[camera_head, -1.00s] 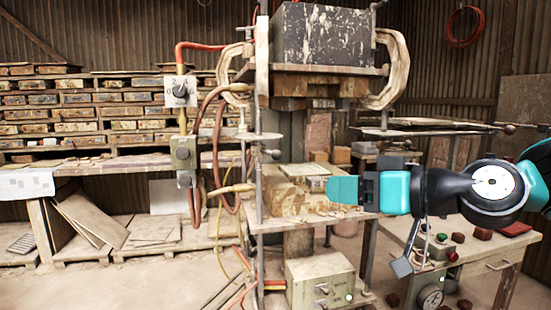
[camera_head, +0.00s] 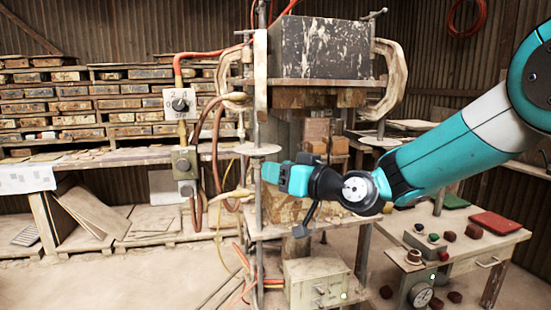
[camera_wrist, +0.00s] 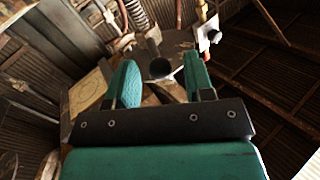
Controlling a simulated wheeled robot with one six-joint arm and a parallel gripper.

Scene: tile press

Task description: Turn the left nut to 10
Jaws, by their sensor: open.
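The left nut (camera_head: 256,149) looks like a flat, pale round plate on the upright rod at the left of the press. Any scale or number on it is too small to read. My gripper (camera_head: 270,173) is just below and slightly right of this plate, pointing left. In the wrist view my gripper (camera_wrist: 158,82) has two teal fingers apart with nothing held between them. Beyond the fingertips is a grey round plate (camera_wrist: 174,48) with a dark round rod end (camera_wrist: 160,68) at its lower middle. I cannot tell whether the fingers touch anything.
The dark press block (camera_head: 322,48) is above my gripper. A similar plate (camera_head: 381,142) is on the right rod. A side table (camera_head: 480,251) with buttons stands lower right. Tile shelves (camera_head: 80,105) fill the back left.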

